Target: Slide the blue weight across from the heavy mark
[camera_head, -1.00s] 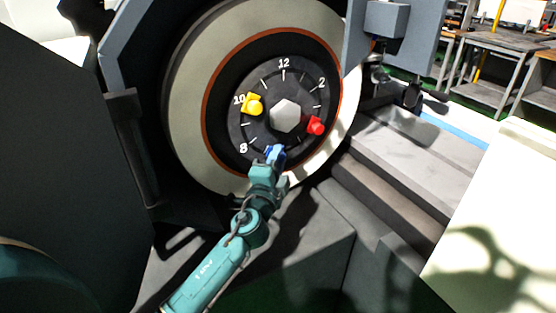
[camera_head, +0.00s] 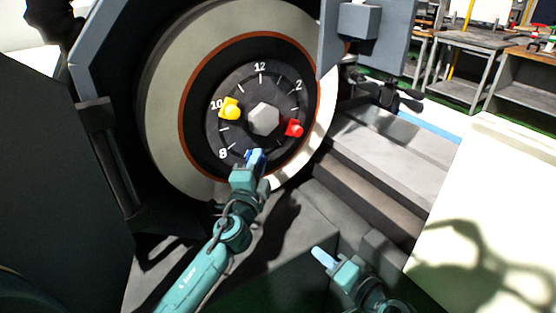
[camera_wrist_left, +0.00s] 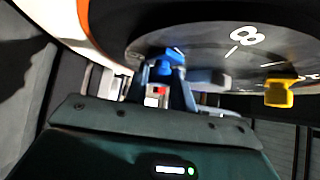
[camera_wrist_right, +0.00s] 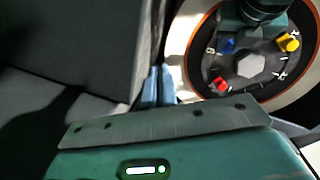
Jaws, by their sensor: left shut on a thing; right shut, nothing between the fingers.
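The blue weight (camera_head: 252,153) sits low on the numbered dial of the grinding wheel, to the right of the 8. It also shows in the left wrist view (camera_wrist_left: 172,55) and the right wrist view (camera_wrist_right: 229,44). My left gripper (camera_head: 256,160) is shut on it, so its fingers partly hide it. A yellow weight (camera_head: 229,108) sits by the 10 and a red weight (camera_head: 294,129) sits at the dial's lower right. My right gripper (camera_head: 323,256) is shut and empty, below and right of the wheel. I cannot make out a heavy mark.
A grey hex nut (camera_head: 264,118) stands out at the dial's centre. The grinding wheel (camera_head: 165,105) surrounds the dial, with a grey guard around it. Stepped grey machine bed (camera_head: 365,190) lies to the right. Work tables (camera_head: 470,65) stand far off at the upper right.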

